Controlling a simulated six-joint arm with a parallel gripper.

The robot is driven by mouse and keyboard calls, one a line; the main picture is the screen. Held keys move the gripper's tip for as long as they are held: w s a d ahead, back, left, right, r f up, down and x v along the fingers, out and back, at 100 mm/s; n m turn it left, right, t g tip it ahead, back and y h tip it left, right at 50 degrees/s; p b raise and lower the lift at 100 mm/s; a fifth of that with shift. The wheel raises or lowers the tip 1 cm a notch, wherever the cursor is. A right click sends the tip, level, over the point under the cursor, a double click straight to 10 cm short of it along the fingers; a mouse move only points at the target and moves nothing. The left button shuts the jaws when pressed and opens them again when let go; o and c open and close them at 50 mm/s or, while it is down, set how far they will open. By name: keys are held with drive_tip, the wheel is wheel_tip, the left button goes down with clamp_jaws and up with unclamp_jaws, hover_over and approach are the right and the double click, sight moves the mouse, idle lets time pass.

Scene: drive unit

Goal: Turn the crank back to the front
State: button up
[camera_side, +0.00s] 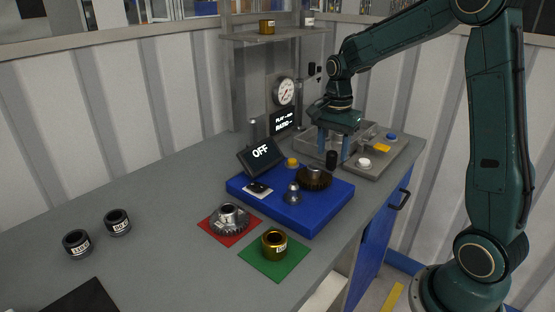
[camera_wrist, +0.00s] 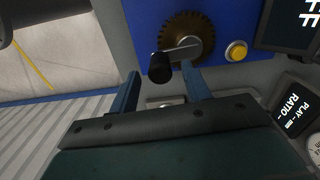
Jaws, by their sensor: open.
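The crank has a black knob (camera_side: 331,159) and a grey arm (camera_wrist: 182,51) over a dark brown toothed gear (camera_side: 313,178) on the blue drive unit base (camera_side: 312,222). In the side view the knob lies on the far right side of the gear. My gripper (camera_side: 334,154) points down there, open, with its blue fingers either side of the knob. In the wrist view the knob (camera_wrist: 158,69) shows between the two fingertips (camera_wrist: 160,72). It looks clear of both fingers; I cannot tell how deep it sits between them.
A yellow button (camera_side: 292,162) and an OFF display (camera_side: 261,152) stand by the gear. A metal peg (camera_side: 292,193) is at the base's front. A steel gear (camera_side: 229,220) and brass part (camera_side: 274,243) sit on coloured mats.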

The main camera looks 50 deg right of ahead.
wheel_tip(320, 180, up, 11)
idle(0.4)
idle(0.4)
drive_tip(key=s+a+f+n+t, duration=0.1)
drive_tip(key=s+a+n+t, duration=0.1)
drive_tip(key=s+a+n, duration=0.5)
drive_tip(key=s+a+n+t, duration=0.3)
drive_tip(key=s+a+n, duration=0.4)
drive_tip(key=s+n, duration=0.3)
drive_tip(key=shift+s+a+f+t, duration=0.2)
drive_tip(key=shift+s+f+t, duration=0.15)
drive_tip(key=shift+s, duration=0.85)
idle(0.3)
